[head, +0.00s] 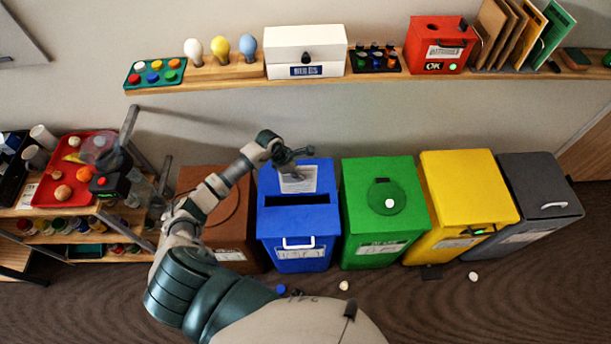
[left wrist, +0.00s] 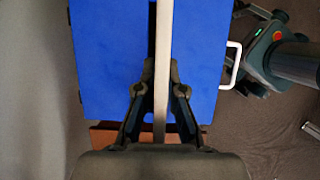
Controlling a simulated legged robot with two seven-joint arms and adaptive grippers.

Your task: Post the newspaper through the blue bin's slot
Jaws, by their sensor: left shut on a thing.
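The blue bin (head: 270,225) stands on the floor with a dark slot (head: 297,200) across its lid. My left gripper (head: 296,158) is above the back of this lid, shut on the folded newspaper (head: 298,181). The newspaper hangs down from the fingers, just behind the slot in the head view. In the left wrist view the newspaper is a pale strip (left wrist: 163,60) seen edge-on between the fingers (left wrist: 160,90). The slot shows there as a dark line (left wrist: 152,30) close along its side. I cannot tell whether its lower edge touches the lid. My right gripper is out of view.
A brown bin (head: 200,180) stands left of the blue bin; green (head: 360,180), yellow (head: 455,180) and grey (head: 535,180) bins stand to the right. A wall shelf (head: 225,76) with several items runs behind. A cart with a red tray (head: 55,165) is at left.

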